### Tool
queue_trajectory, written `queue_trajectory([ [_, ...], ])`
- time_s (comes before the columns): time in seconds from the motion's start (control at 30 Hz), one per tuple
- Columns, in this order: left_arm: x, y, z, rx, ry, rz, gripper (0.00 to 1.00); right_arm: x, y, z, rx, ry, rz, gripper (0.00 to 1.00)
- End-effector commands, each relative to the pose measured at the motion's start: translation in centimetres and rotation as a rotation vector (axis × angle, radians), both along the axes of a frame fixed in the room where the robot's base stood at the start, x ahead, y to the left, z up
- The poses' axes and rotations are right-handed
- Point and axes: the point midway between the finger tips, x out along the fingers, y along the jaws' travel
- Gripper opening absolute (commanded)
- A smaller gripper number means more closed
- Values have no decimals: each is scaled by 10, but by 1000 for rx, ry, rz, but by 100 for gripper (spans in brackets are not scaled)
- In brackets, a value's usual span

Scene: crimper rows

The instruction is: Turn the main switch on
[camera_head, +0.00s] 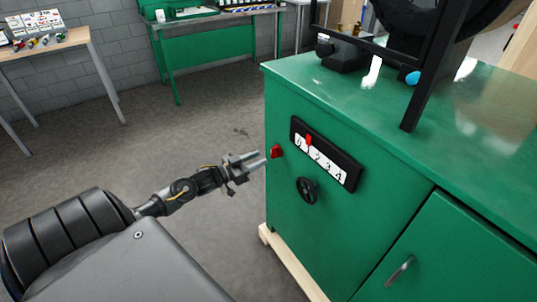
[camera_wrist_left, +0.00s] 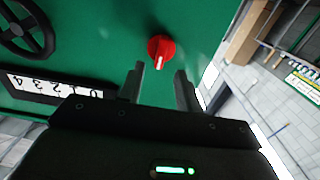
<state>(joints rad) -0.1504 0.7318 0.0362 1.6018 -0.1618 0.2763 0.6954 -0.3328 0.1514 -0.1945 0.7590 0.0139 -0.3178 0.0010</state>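The main switch is a red rotary knob (camera_head: 277,152) on the front of the green cabinet (camera_head: 335,235), near its left edge. In the left wrist view the red knob (camera_wrist_left: 161,49) shows a pale line on its grip and sits just ahead of my fingertips, roughly between them. My left gripper (camera_head: 262,160) is open, its fingers (camera_wrist_left: 158,72) apart on either side of the line to the knob. It appears not to touch the knob. My right gripper is in neither view.
Right of the knob is a black-framed number panel (camera_head: 325,154) with a red pointer, with a black handwheel (camera_head: 307,190) below. A silver door handle (camera_head: 400,270) is lower right. A black machine frame stands on the cabinet top. Open floor (camera_head: 180,150) lies left.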

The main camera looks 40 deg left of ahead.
Motion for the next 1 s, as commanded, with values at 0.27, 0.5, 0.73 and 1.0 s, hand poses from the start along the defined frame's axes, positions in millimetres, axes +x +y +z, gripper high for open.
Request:
queue_trajectory([
  [0.27, 41, -11, 0, -1, -1, 4, 35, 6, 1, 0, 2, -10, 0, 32],
  [0.5, 52, -15, -1, 0, 1, 4, 35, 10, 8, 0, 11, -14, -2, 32],
  [0.73, 52, -15, -1, 0, 1, 4, 33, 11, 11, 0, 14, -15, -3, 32],
  [1.0, 52, -15, -1, 0, 1, 3, 0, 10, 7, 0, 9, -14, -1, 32],
])
